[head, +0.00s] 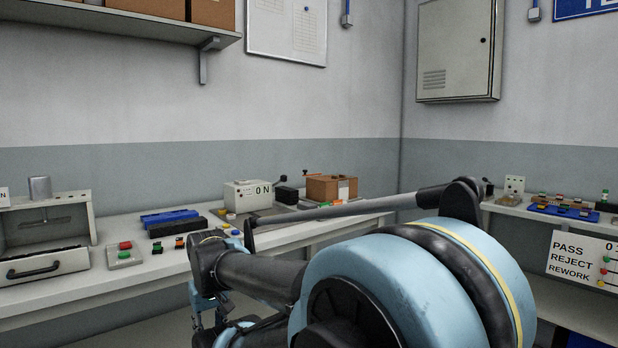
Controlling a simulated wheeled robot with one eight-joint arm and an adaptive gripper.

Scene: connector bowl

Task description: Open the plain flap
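A grey-white box fixture (92,217) stands on the bench at the far left. Its upper front is open and shows a shaft and a crossbar inside. Its plain pale front panel (72,262) carries a black bar handle (34,270). The panel leans outward at the bottom of the opening; I cannot tell for sure whether it is the plain flap or how far it has swung. My arm fills the lower middle and right, well right of the fixture. No gripper fingers can be made out.
The left bench (128,283) holds a red-and-green button block (124,256), blue and black trays (170,217), a "0 N" meter box (246,195) and a brown carton (331,187). A shelf (120,20) hangs above. A PASS/REJECT/REWORK sign (582,262) fronts the right bench.

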